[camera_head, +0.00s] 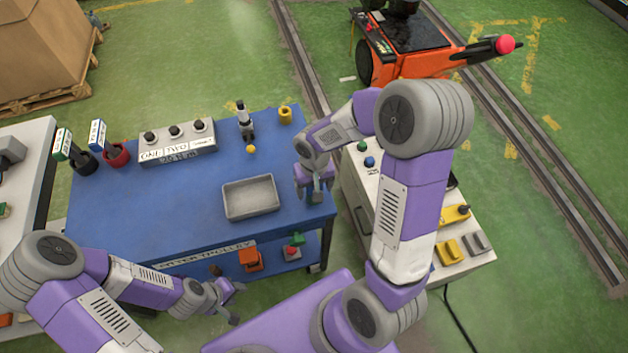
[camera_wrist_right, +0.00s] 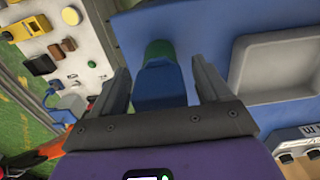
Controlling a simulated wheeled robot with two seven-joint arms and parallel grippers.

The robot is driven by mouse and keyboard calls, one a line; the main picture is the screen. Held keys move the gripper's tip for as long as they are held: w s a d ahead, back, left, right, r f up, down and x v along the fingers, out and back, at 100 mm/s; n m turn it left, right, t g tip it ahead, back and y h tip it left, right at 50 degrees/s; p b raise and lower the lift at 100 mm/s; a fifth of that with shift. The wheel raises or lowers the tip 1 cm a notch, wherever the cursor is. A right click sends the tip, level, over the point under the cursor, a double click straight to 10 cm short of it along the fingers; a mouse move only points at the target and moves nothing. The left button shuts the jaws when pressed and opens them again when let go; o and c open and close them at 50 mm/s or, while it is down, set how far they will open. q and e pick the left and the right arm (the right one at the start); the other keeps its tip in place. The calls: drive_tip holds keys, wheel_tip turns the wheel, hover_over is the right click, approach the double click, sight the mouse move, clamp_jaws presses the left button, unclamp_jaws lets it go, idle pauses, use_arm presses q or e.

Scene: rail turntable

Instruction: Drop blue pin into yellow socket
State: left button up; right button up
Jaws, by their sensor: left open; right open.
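A blue piece with a green end, likely the blue pin (camera_wrist_right: 160,86), stands between the open fingers of my right gripper (camera_wrist_right: 160,76) in the right wrist view. I cannot tell whether the fingers touch it. In the head view my right gripper (camera_head: 317,190) is low over the right edge of the blue trolley (camera_head: 215,185), and the pin is mostly hidden there. A small yellow cylinder, likely the yellow socket (camera_head: 285,116), stands at the trolley's back right corner, apart from the gripper. My left gripper (camera_head: 235,303) is open and empty in front of the trolley.
A grey tray (camera_head: 250,214) lies left of my right gripper. A small grey stand (camera_head: 246,128), a yellow ball (camera_head: 251,149), a labelled button box (camera_head: 177,142) and a red cup (camera_head: 117,155) are on the trolley. A white control desk (camera_head: 470,262) stands close on the right.

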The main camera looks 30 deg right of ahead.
drive_tip(key=shift+f, duration=0.45)
drive_tip(key=shift+c, duration=0.4)
drive_tip(key=shift+r, duration=0.1)
drive_tip(key=c, duration=1.1)
